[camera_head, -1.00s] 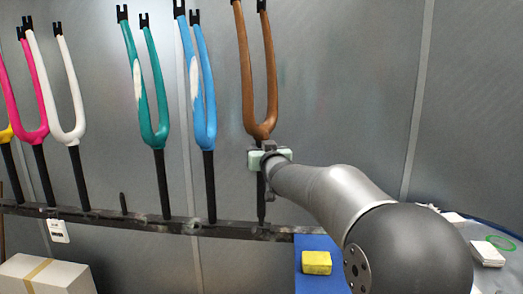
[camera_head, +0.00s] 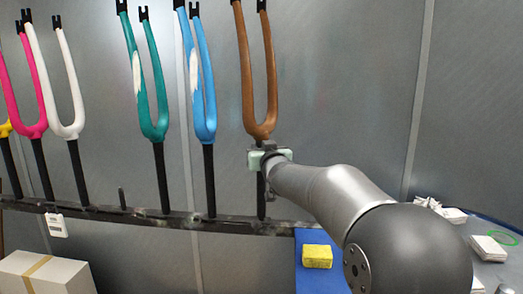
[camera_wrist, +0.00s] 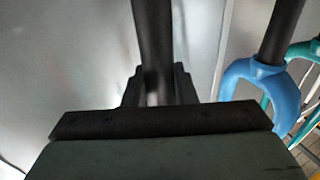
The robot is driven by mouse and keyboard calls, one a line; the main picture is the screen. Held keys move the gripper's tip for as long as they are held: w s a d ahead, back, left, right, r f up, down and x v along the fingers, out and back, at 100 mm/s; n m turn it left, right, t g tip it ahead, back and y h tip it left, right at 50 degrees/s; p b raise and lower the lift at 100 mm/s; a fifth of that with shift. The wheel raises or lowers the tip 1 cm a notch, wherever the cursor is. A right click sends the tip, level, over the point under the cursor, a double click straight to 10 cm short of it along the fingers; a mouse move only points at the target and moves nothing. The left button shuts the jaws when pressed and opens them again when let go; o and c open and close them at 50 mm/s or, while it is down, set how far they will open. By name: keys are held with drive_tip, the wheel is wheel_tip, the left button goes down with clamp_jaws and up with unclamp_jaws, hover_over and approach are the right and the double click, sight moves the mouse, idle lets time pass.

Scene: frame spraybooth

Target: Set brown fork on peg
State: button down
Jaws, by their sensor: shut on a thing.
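The brown fork (camera_head: 249,90) stands upright, prongs up, near the right end of the dark rail (camera_head: 235,224). My gripper (camera_head: 262,158) is shut on its dark steerer tube just below the crown. In the wrist view the dark tube (camera_wrist: 153,45) rises from between the jaws. Below my gripper the dark shaft (camera_head: 261,200) reaches down to the rail. A peg under the fork cannot be told apart from the tube. A bare peg (camera_head: 122,198) stands on the rail between the white and teal forks.
The blue fork (camera_head: 205,120) and teal fork (camera_head: 155,120) stand left of the brown one, then white (camera_head: 72,120) and pink (camera_head: 35,125) forks. A yellow block (camera_head: 317,256) lies on a blue surface below. A white box (camera_head: 45,280) is lower left.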

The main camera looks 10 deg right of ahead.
drive_tip(key=shift+f+b, duration=0.55)
drive_tip(key=c, duration=1.1)
unclamp_jaws()
drive_tip(key=shift+f, duration=0.15)
drive_tip(key=s+d+b, duration=0.1)
drive_tip(key=s+b, duration=0.1)
drive_tip(key=s, duration=1.5)
drive_tip(key=shift+s+f, duration=0.2)
drive_tip(key=shift+f, duration=0.1)
